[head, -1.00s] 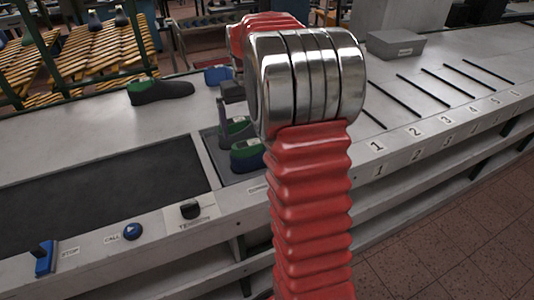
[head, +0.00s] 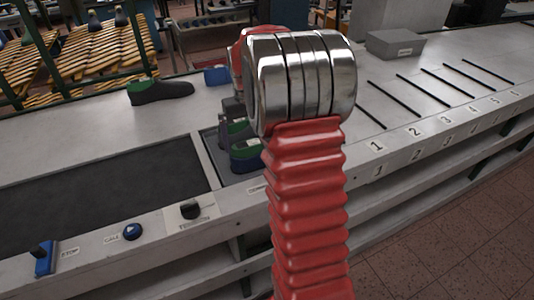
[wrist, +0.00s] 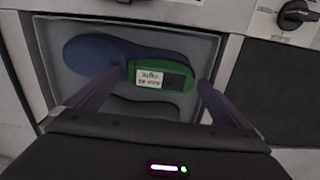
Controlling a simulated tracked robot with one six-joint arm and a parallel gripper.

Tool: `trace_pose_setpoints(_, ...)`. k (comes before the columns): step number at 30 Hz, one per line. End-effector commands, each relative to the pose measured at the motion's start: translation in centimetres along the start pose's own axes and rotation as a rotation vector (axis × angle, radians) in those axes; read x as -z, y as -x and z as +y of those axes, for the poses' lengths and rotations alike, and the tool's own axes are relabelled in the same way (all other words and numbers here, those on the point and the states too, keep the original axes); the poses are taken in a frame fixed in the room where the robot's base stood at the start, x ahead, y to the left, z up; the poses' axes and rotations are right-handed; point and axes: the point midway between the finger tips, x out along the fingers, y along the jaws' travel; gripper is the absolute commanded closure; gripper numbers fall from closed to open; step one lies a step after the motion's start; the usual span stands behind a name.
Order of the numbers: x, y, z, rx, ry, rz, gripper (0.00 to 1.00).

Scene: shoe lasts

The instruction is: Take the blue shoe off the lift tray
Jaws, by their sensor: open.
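The blue shoe (wrist: 92,50) lies in the sunken lift tray (wrist: 212,52), with a green heel-end top and a white label reading size and "right", upside down in the wrist view. In the head view the blue shoe (head: 246,160) is the nearer of two in the tray. In the head view my arm partly hides the gripper.
A dark shoe with green top (head: 160,90) lies on the bench behind, near a blue object (head: 217,75). A dark belt (head: 90,190) is left of the tray. A knob (head: 191,211), call button (head: 132,231) and stop lever (head: 44,258) line the front edge. A grey box (head: 395,43) stands behind numbered slots.

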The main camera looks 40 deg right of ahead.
Motion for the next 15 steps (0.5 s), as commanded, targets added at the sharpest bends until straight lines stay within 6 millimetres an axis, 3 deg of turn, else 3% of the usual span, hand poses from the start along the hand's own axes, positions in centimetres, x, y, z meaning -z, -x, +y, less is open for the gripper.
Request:
trace_pose_setpoints(2,0.00,0.02,-0.01,0.000,0.000,0.000,0.00)
trace_pose_setpoints(15,-0.01,-0.03,-0.07,0.001,0.000,-0.001,0.31)
